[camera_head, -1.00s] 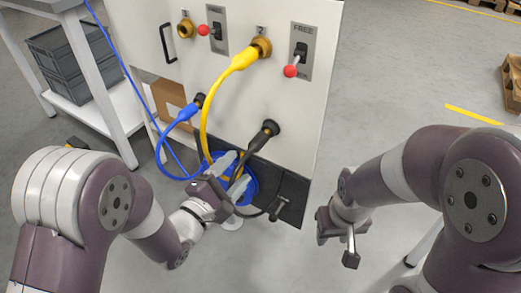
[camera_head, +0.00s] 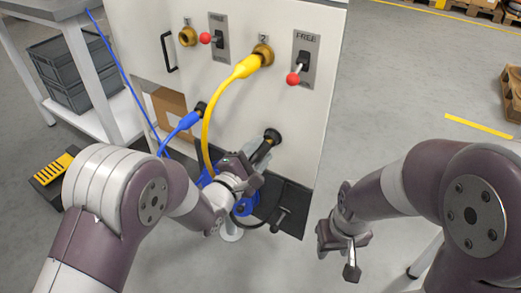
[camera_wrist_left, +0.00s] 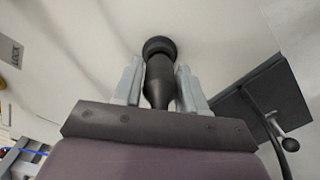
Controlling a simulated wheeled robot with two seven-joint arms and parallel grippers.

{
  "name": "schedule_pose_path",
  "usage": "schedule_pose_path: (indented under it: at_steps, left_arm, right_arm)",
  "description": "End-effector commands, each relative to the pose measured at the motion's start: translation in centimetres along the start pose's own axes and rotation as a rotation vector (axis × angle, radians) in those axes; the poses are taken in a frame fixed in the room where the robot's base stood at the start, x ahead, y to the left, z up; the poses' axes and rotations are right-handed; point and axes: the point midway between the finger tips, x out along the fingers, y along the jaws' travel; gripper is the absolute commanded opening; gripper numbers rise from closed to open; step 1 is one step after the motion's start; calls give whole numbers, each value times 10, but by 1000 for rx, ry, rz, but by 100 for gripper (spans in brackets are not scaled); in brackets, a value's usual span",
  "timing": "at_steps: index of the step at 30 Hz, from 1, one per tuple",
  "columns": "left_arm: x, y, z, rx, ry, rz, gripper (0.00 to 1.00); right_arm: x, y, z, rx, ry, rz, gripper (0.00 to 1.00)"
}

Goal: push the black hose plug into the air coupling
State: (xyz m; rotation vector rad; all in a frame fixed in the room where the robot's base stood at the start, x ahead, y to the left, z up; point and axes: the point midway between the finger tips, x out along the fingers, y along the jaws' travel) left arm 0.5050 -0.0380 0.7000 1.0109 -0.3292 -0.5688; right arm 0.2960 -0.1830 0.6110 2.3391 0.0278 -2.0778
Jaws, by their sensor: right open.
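The black hose plug (camera_wrist_left: 160,82) points at the dark round air coupling (camera_wrist_left: 160,46) on the cabinet's front; they appear to meet, but how deep the plug sits cannot be told. In the head view the coupling (camera_head: 273,136) is low on the panel, and the plug is mostly hidden by my left gripper (camera_head: 262,155). In the left wrist view my left gripper (camera_wrist_left: 159,84) has one finger on each side of the plug. Whether both fingers press on it is unclear. My right gripper (camera_head: 337,250) is open and empty, right of the cabinet.
A yellow plug (camera_head: 247,66) sits in brass port 2, above. A blue plug (camera_head: 188,121) is in a dark port to the left. Red-knobbed levers (camera_head: 293,79) stick out of the panel. A blue reel (camera_head: 248,204) lies behind my left wrist.

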Motion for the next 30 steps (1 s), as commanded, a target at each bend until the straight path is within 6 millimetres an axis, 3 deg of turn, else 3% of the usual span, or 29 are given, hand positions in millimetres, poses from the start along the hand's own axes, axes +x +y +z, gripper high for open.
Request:
schedule_pose_path:
  at_steps: [1,3,4,5,6,8,30]
  left_arm:
    - [0,0,0,0,0,0,24]
    - [0,0,0,0,0,0,1]
    - [0,0,0,0,0,0,0]
    - [0,0,0,0,0,1,30]
    - [0,0,0,0,0,1,17]
    - [0,0,0,0,0,1,0]
    - [-21,1,0,0,0,2,0]
  right_arm:
    - [0,0,0,0,0,0,43]
    - [0,0,0,0,0,0,43]
    - [0,0,0,0,0,0,43]
    - [0,0,0,0,0,0,43]
    - [0,0,0,0,0,0,43]
    - [0,0,0,0,0,0,43]
    - [-6,0,-1,0,0,0,43]
